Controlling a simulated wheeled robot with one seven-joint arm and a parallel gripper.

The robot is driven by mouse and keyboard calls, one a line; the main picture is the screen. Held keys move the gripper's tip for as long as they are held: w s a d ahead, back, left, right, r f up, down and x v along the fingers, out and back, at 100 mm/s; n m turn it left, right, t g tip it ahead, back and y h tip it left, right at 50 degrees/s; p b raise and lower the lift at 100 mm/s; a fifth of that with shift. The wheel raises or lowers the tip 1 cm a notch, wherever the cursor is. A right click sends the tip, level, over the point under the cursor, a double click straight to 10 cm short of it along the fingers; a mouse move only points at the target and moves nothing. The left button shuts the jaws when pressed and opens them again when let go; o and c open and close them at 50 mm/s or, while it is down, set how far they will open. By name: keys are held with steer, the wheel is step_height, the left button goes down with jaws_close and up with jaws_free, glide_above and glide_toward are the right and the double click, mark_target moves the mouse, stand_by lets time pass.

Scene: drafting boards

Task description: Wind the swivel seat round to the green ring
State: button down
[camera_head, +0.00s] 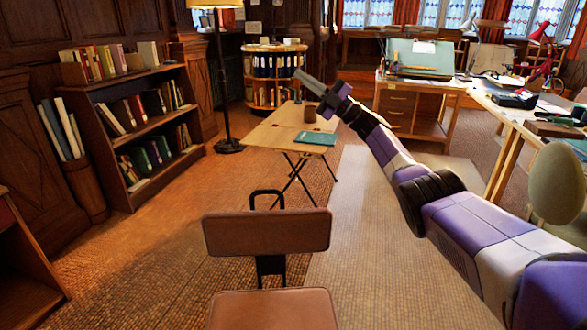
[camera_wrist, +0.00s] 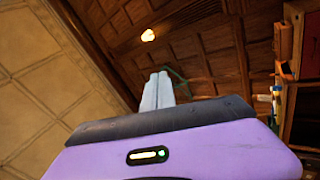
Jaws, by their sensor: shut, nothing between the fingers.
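A brown padded chair stands in the front middle of the head view. Its backrest (camera_head: 267,232) is upright on a dark bracket with a black loop above it, and its seat pad (camera_head: 273,308) is cut off by the bottom edge. I take it for the swivel seat. No green ring can be made out in the head view. My gripper (camera_head: 303,78) is shut and empty, raised beyond the chair and above the folding table, apart from both. Its closed fingers (camera_wrist: 158,92) also show in the wrist view, with a thin green shape (camera_wrist: 180,82) behind them that I cannot identify.
A folding table (camera_head: 270,131) with a teal book (camera_head: 315,138) stands beyond the chair. A low bookcase (camera_head: 140,125) lines the left. A desk with a drafting board (camera_head: 424,58) and an olive seat back (camera_head: 557,183) are right. Floor left of the chair is clear.

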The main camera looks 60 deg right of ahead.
steer(key=s+d+r+m+g+h+p, duration=0.1)
steer(key=s+d+r+m+h+p, duration=0.15)
steer(key=d+m+h, duration=0.65)
steer(key=s+d+r+m+g+h+p, duration=0.1)
steer(key=d+m+h+p, duration=0.3)
steer(key=m+h, duration=0.7)
steer(key=s+d+f+m+g+h+p, duration=0.35)
steer(key=d+f+m+g, duration=0.25)
steer(key=f+m+g, duration=0.25)
steer(key=a+f+m+g+y+p, duration=0.1)
steer(key=a+f+g+y+p, duration=0.15)
steer(key=a+f+y, duration=0.6)
steer(key=s+a+f+n+g+y, duration=0.2)
steer(key=a+f+y, duration=0.2)
steer(key=a, duration=0.5)
steer(key=s+a+f+n+g+y, duration=0.1)
steer(key=s+a+f+y, duration=0.25)
steer(key=a, duration=0.45)
steer(key=w+a+f, duration=0.4)
steer(key=w+f, duration=0.5)
steer(key=shift+f+y, duration=0.15)
steer(key=shift+y, duration=0.3)
